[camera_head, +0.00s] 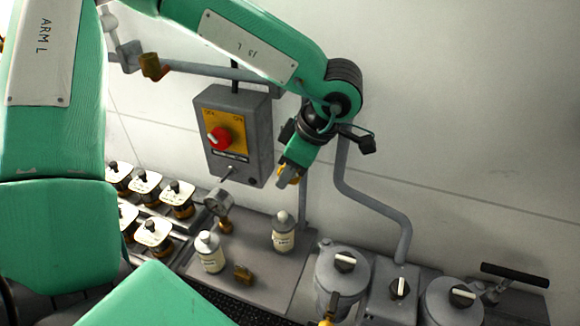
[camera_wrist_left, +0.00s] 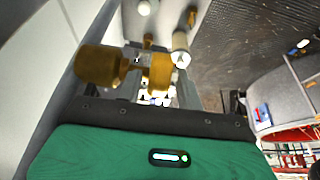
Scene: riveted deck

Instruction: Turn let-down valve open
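My left gripper (camera_head: 287,181) is at the pipework just right of the grey switch box, pointing down, with a small piece of brass showing beside its fingers. I take this brass part to be the let-down valve. In the left wrist view, a brass body (camera_wrist_left: 157,72) sits between the two grey fingers, with a larger brass cylinder (camera_wrist_left: 97,66) to its left, outside the fingers. The frames do not show whether the fingers press on the brass or only stand around it. The fingers hide most of the valve in the head view. My right gripper is not in view.
The switch box (camera_head: 236,135) has a red knob. Below are a gauge (camera_head: 218,201), two white bottles (camera_head: 284,232) (camera_head: 210,252) and a brass fitting (camera_head: 243,274). Lidded grey pots (camera_head: 343,270) stand right. Another brass valve (camera_head: 151,66) is upper left. The right wall is clear.

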